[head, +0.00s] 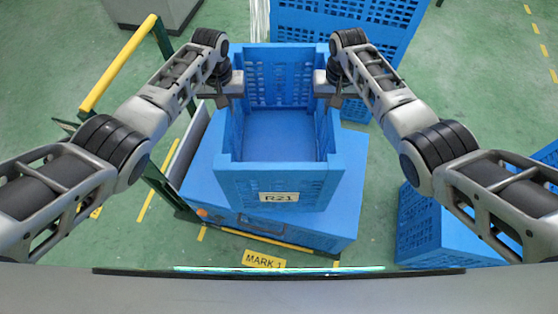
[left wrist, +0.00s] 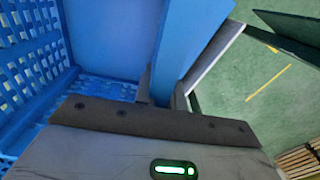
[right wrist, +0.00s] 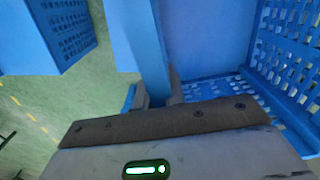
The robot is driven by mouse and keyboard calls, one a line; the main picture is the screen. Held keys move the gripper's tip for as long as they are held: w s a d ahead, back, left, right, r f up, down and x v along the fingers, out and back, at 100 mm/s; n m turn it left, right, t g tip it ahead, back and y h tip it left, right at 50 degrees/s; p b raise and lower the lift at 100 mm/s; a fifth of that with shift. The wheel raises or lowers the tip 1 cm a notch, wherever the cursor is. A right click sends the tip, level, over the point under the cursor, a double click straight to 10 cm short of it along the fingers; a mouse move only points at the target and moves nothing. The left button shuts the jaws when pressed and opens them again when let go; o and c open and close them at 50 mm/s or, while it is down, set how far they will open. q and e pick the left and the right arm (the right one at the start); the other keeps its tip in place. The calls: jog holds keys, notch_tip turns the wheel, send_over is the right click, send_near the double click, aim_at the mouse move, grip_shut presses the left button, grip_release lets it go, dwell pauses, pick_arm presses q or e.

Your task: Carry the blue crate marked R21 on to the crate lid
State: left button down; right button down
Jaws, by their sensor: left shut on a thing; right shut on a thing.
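The blue crate marked R21 (head: 278,186) is upright and looks empty, with its label facing me. My left gripper (head: 226,97) is shut on its left side wall, and my right gripper (head: 333,97) is shut on its right side wall. The gripped walls also show in the left wrist view (left wrist: 190,45) and the right wrist view (right wrist: 138,40). Below the crate is a wide blue flat-topped body (head: 343,195). I cannot tell whether the crate touches it. I cannot make out a separate crate lid for certain.
A large blue crate (head: 345,20) stands behind, and more blue crates (head: 418,225) stand at the right. A yellow rail (head: 118,63) on a dark green frame runs along the left. A yellow MARK 1 sign (head: 263,259) lies in front. Green floor (head: 60,65) is open at the left.

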aim_at(229, 117)
pick_arm(q)
jog(key=shift+d, duration=0.1)
pick_arm(e)
jog(key=shift+w, duration=0.1)
